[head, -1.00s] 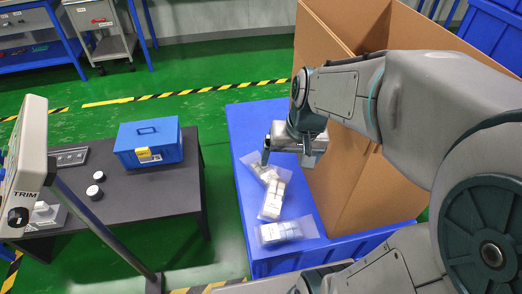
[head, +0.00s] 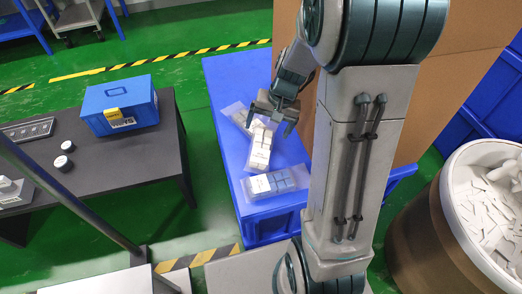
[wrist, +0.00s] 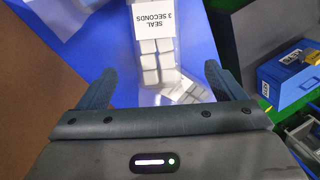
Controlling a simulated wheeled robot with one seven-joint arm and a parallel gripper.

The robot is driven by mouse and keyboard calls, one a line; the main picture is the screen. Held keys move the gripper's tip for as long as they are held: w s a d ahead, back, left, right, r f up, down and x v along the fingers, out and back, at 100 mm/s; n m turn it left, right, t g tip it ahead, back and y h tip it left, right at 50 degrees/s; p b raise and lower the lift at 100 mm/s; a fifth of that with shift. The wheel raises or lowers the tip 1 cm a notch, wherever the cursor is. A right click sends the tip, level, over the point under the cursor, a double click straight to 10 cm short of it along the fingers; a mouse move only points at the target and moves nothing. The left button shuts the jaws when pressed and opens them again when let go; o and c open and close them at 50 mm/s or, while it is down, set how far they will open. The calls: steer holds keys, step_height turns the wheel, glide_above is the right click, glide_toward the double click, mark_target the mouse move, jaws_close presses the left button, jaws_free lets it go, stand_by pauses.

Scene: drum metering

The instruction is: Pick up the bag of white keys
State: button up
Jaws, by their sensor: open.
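A clear bag of white keys (head: 259,146) lies in the middle of a short row of bags on the blue surface. In the wrist view this bag (wrist: 156,50) shows a white label reading "SEAL 3 SECONDS" and pale square keys, ahead of and between my fingers. My gripper (head: 271,120) is open and empty, over the far end of this bag; its fingers (wrist: 160,72) stand apart in the wrist view. I cannot tell the exact height gap. Another bag of pale keys (head: 237,113) lies behind, partly under the gripper.
A tall cardboard sheet (head: 420,110) stands right of the bags. A dark table (head: 110,155) at left holds a blue toolbox (head: 119,104) and round black-and-white pieces. A drum of white pieces (head: 490,205) stands at far right. Green floor separates table and blue surface.

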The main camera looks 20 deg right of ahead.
mark_target(260, 142)
steer(key=b+x, duration=0.1)
steer(key=x, duration=0.3)
steer(key=shift+f, duration=0.15)
steer(key=b+x, duration=0.2)
steer(key=x, duration=0.3)
steer(key=shift+s+d+f, duration=0.15)
steer(key=c, duration=1.3)
step_height(260, 142, up, 9)
steer(key=p, duration=0.3)
steer(key=shift+p, duration=0.3)
step_height(260, 142, up, 4)
steer(key=m+g+p, duration=0.3)
steer(key=m+p, duration=0.1)
steer(key=p, duration=0.2)
steer(key=shift+h, duration=0.4)
steer(key=f, duration=0.3)
steer(key=f+b, duration=0.1)
steer(key=f, duration=0.2)
steer(key=f+b, duration=0.1)
steer(key=f, duration=0.2)
steer(key=shift+w+f, duration=0.15)
steer(key=shift+w, duration=0.15)
